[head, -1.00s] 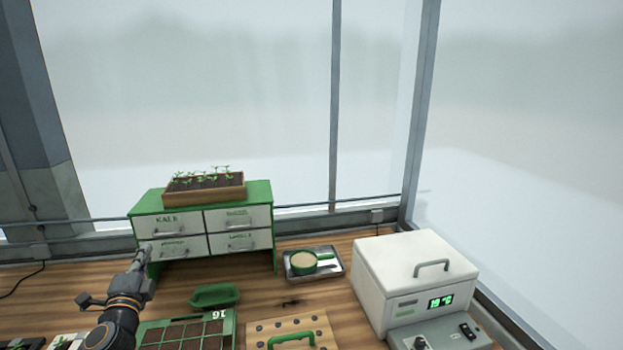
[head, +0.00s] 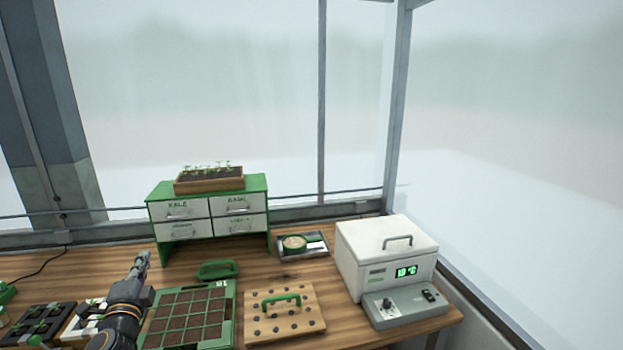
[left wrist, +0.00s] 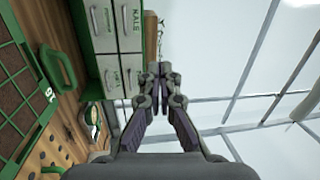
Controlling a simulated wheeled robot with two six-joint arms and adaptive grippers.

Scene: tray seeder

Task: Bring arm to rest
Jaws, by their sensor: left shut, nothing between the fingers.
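My left gripper (head: 143,258) is shut and empty in the head view. It is raised over the bench, in front of the lower left of the green seed drawer cabinet (head: 162,231) and left of the seed tray (head: 228,328). In the left wrist view the shut fingers (left wrist: 158,72) point up the picture, with the cabinet drawers (left wrist: 130,72) to their left and nothing between them. My right gripper is not in view.
A dibber board (head: 315,322) with a green handle lies right of the tray. A green scoop-like tool (head: 217,270) lies behind the tray. A white heated box (head: 400,237) stands at right. Dark seedling pots (head: 40,322) are at left. A metal dish (head: 317,243) holds a green cup.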

